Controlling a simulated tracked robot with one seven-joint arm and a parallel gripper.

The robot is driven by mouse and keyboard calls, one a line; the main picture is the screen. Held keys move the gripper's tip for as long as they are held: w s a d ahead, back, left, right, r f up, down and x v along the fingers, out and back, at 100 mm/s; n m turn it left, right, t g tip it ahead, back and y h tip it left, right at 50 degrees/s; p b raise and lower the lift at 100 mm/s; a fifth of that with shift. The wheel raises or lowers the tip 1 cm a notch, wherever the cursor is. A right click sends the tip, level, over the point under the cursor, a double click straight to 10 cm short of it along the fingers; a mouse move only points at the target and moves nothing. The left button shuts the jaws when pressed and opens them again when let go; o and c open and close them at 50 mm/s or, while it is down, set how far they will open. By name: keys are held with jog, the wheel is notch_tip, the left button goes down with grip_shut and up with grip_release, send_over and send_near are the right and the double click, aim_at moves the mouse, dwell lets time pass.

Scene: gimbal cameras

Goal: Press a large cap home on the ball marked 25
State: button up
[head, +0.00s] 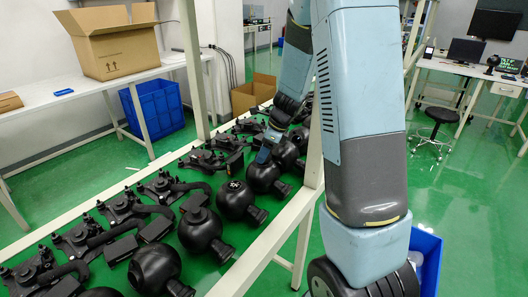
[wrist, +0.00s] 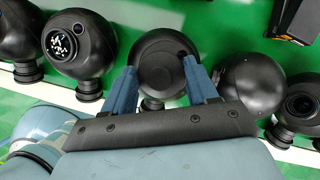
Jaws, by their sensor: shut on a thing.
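My gripper (wrist: 164,78) has its two blue fingers on either side of a round black disc, the large cap (wrist: 158,62), and is shut on it. The cap lies over a black camera ball (wrist: 152,103), whose neck shows below it. Whether the cap is fully seated cannot be told. In the head view my gripper (head: 266,152) is at the row of balls, above the ball (head: 263,178) just past the one with a white-patterned face. No number 25 is readable on any ball.
The white-patterned ball (wrist: 65,45) is close on the left, and a plain ball (wrist: 250,85) is close on the right. Several gimbal brackets (head: 120,208) line the bench's other side. A cardboard box (head: 115,45) stands on a white table behind.

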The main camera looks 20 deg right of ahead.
jog(key=shift+f, duration=0.75)
jog(key=o, duration=1.1)
jog(key=v, duration=0.7)
jog(key=shift+r, duration=0.25)
jog(key=s+a+r+n+t+h, duration=0.1)
jog(key=s+r+n+h, duration=0.1)
jog(key=s+r+n, duration=0.7)
jog(key=s+a+r+n+t+h, duration=0.1)
jog(key=s+r+n+t+h, duration=0.1)
jog(key=s+r+n, duration=0.7)
jog(key=s+n, duration=0.6)
jog(key=s, duration=0.2)
jog(key=shift+s+a, duration=0.3)
jog(key=shift+s, duration=0.05)
